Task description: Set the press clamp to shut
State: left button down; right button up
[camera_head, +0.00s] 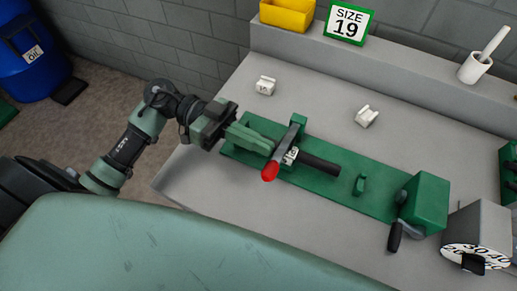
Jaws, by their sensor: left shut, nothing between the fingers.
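The press clamp has a grey lever (288,140) ending in a red knob (270,171). The lever lies across the green base plate (330,190) of the crimper, pivoting at a green post at the back. A white marked block (291,156) and a black cylinder (319,166) sit just right of the lever. My left gripper (268,148) is shut and empty, its green fingers pointing right, with the tips close beside the lever. I cannot tell whether they touch it. My right gripper is not in view.
Two white blocks (265,85) (366,116) lie on the grey bench (195,185). A green housing with a crank (424,203) stands at the plate's right end, with a numbered dial (475,257) beyond. A size 19 sign (349,21), yellow bin (288,13) and white cup (475,68) stand behind.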

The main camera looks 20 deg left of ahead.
pick_arm(q)
jog(key=shift+s+d+f, duration=0.1)
jog(key=shift+s+f, duration=0.1)
jog(key=shift+f, duration=0.65)
jog(key=shift+s+f, duration=0.15)
jog(key=shift+f, duration=0.65)
jog(key=shift+f, duration=0.1)
jog(key=shift+m, duration=0.6)
jog(key=f, duration=0.2)
jog(key=s+f+b, duration=0.1)
jog(key=f, duration=0.1)
jog(key=shift+s+f, duration=0.2)
jog(key=shift+f, duration=0.1)
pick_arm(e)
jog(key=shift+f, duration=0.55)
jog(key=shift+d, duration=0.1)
